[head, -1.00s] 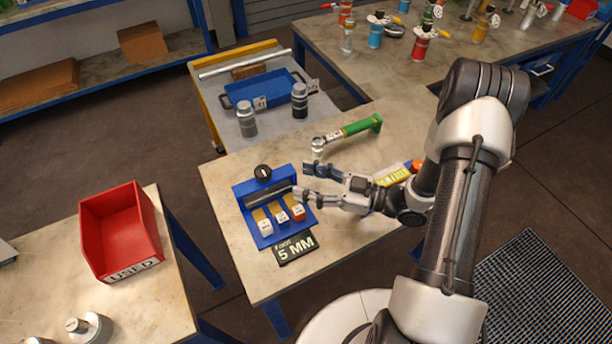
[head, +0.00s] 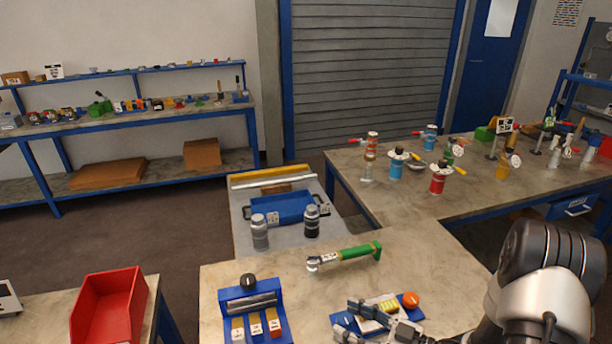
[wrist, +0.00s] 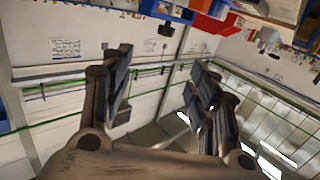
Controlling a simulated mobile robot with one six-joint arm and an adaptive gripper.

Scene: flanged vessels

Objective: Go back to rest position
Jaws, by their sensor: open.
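My gripper (head: 362,319) shows at the bottom of the head view, over the front table and partly cut off by the frame's lower edge. Its two fingers are spread apart with nothing between them. In the wrist view my gripper (wrist: 160,95) is also open and empty, and the background is tilted walls, green rails and shelving. My arm stands at the lower right of the head view. Behind the fingers a blue holder with yellow and white parts and an orange knob (head: 410,299) is partly hidden.
A blue block with labelled cubes (head: 250,303) and a green-handled torque wrench (head: 345,256) lie on the front table (head: 440,262). A red bin (head: 108,308) stands at left. A cart (head: 243,210) holds a blue tray and two cylinders. Flanged vessels (head: 437,180) crowd the back table.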

